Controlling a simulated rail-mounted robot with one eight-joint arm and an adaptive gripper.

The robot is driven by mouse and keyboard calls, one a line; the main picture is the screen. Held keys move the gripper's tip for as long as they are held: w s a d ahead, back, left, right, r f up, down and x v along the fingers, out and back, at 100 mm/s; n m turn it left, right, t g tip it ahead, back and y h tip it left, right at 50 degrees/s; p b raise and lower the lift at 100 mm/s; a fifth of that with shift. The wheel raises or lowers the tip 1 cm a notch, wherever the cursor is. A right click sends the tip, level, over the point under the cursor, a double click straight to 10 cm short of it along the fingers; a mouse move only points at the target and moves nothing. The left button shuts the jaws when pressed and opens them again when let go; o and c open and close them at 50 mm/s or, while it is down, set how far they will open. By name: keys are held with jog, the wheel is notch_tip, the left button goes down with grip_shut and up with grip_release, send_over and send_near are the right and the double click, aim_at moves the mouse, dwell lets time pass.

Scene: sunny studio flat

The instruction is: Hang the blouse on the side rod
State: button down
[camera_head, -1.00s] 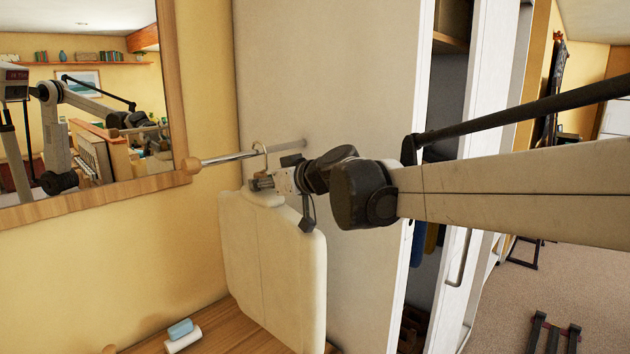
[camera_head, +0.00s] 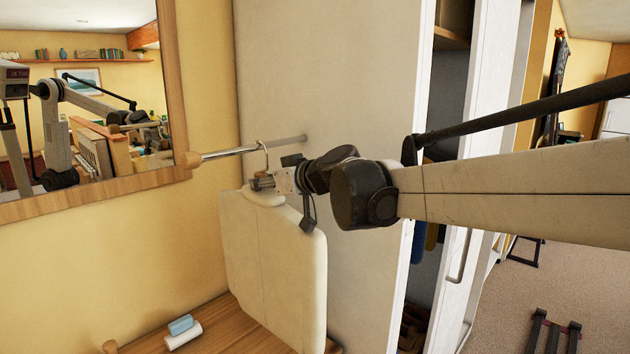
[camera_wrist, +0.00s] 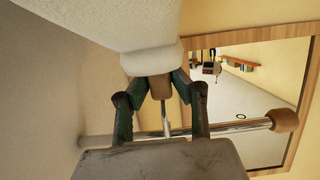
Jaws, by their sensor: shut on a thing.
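The cream blouse (camera_head: 272,262) hangs below the side rod (camera_head: 225,153) in the head view, on a hanger with a metal hook (camera_head: 262,148). The hook's top is at the rod; I cannot tell whether it bears on it. The rod is metal with a wooden end knob, which also shows in the wrist view (camera_wrist: 283,119). My gripper (camera_head: 262,182) is just below the rod, at the blouse's neck. In the wrist view my gripper (camera_wrist: 160,88) is shut on the hanger's wooden neck (camera_wrist: 160,86), with the white blouse (camera_wrist: 105,22) beyond it.
A wood-framed mirror (camera_head: 80,85) is on the yellow wall to the left. A pale panel (camera_head: 360,90) stands behind the rod, with an open wardrobe to its right. A wooden surface (camera_head: 235,325) below bears a small white and blue item (camera_head: 182,333).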

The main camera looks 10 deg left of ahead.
jog(key=shift+f, duration=0.1)
jog(key=c, duration=1.4)
grip_release()
jog(key=v, duration=1.2)
jog(key=s+d+f+m+h+b, duration=0.1)
jog(key=s+d+f+m+h, duration=0.2)
jog(key=s+d+f, duration=0.5)
jog(key=s+d+f+m+h+b, duration=0.2)
jog(key=s+d+f+m+h, duration=0.2)
jog(key=s+d+f, duration=0.4)
jog(key=s+d+f+m+g+h+b, duration=0.1)
jog(key=s+d+f+m+h, duration=0.3)
jog(key=d, duration=1.4)
jog(key=shift+s+d+f+h+b, duration=0.1)
jog(key=shift+s+f+h+b, duration=0.1)
jog(key=shift+s+f, duration=0.9)
jog(key=shift+s+d+f+h+b, duration=0.15)
jog(key=shift+s+f, duration=0.3)
jog(key=shift+f, duration=1.2)
jog(key=shift+s+d+f+h+b, duration=0.1)
jog(key=shift+s+f+h+b, duration=0.15)
jog(key=shift+s+f, duration=0.85)
jog(key=shift+w+a+f, duration=0.1)
jog(key=shift+w+f, duration=0.15)
jog(key=shift+w, duration=0.05)
